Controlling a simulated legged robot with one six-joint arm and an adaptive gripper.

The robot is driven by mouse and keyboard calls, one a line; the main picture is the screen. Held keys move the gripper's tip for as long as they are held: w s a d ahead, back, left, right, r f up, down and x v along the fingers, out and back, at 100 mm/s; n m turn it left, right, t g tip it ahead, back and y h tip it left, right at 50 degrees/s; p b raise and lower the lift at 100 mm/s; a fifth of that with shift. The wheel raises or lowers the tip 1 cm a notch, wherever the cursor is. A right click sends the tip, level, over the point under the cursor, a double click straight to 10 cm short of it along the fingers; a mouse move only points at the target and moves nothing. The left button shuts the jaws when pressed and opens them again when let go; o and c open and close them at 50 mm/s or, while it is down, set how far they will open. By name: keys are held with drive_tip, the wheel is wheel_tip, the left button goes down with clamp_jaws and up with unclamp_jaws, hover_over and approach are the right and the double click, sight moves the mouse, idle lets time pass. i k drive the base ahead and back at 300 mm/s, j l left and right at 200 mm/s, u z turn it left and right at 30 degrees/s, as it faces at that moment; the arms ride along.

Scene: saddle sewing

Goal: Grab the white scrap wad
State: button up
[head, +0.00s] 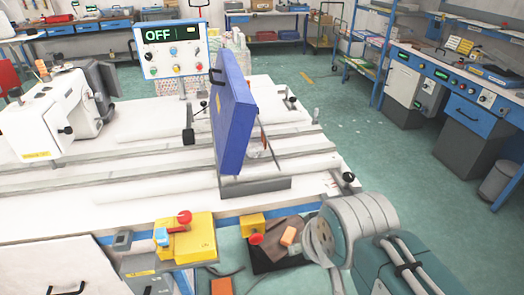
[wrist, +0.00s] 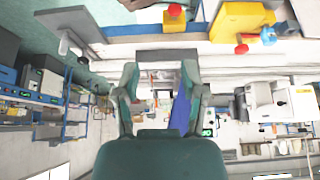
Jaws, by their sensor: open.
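A pale, crumpled patch (head: 257,148), likely the white scrap wad, shows just right of the upright blue panel (head: 233,120) on the white machine bed. It is small and partly hidden, so its shape is unclear. The blue panel also shows between my fingers in the wrist view (wrist: 181,110). My gripper (wrist: 160,72) is open, its two green-grey fingers spread with nothing held. I cannot make out the wad clearly in the wrist view. In the head view my arm is at the lower right and the gripper's fingers are not visible.
A control box reading OFF (head: 172,50) stands behind the bed. A white sewing machine (head: 48,115) is at left. A yellow box with a red button (head: 187,238) and a smaller yellow one (head: 252,227) sit at the front edge. Green floor (head: 345,130) lies open at right.

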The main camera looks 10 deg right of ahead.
sight(253, 152)
drive_tip(key=i+l, duration=0.35)
drive_tip(key=l, duration=0.15)
drive_tip(key=i+l, duration=0.35)
drive_tip(key=l, duration=0.15)
drive_tip(key=u, duration=0.05)
